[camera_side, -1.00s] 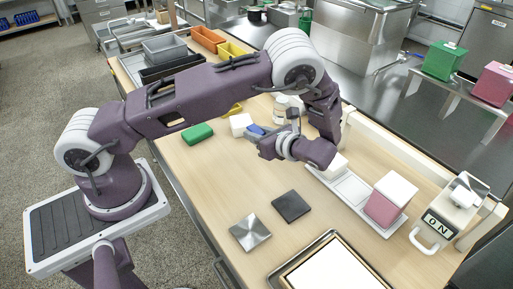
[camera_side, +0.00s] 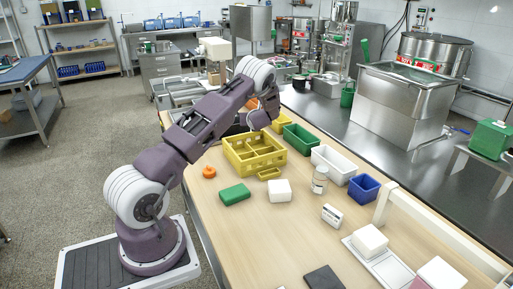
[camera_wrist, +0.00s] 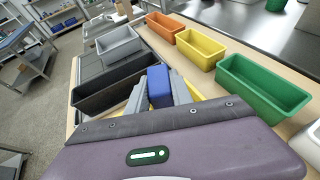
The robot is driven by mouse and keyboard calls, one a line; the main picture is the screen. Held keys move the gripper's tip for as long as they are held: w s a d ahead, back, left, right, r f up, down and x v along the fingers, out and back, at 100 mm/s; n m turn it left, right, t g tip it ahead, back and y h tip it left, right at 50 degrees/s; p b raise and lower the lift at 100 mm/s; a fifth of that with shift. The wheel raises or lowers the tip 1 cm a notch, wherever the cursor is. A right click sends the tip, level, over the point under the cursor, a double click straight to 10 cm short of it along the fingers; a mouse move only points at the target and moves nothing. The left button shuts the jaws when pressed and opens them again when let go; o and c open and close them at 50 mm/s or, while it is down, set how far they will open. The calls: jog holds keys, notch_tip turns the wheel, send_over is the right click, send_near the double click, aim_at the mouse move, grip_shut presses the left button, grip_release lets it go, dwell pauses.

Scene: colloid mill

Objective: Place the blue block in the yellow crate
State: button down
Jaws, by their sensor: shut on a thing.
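The blue block (camera_wrist: 159,86) is between the grey fingers of my gripper (camera_wrist: 160,92) in the wrist view, and the gripper is shut on it. The yellow crate (camera_side: 238,168), with divided compartments, stands on the wooden table in the side view. Yellow edges (camera_wrist: 197,92) show beside and below the fingers in the wrist view, mostly hidden by my gripper. In the side view my wrist is at the far side of the crate; the fingers and block are hidden there. I cannot tell the block's height over the crate.
Green (camera_side: 299,139), white (camera_side: 334,164) and blue (camera_side: 364,188) bins line the table's right side. An orange bin (camera_wrist: 164,27), a yellow bin (camera_wrist: 200,48) and a black tray (camera_wrist: 115,85) are beyond. A green block (camera_side: 235,194), white block (camera_side: 279,191) and bottle (camera_side: 320,180) stand nearer.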

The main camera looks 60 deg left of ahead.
jog(key=f, duration=0.3)
jog(key=s+a+f, duration=0.1)
jog(key=f, duration=0.2)
jog(key=a+f, duration=0.1)
jog(key=f, duration=0.3)
jog(key=shift+s+a, duration=0.2)
jog(key=shift+a, duration=0.05)
jog(key=c, duration=1.4)
grip_release()
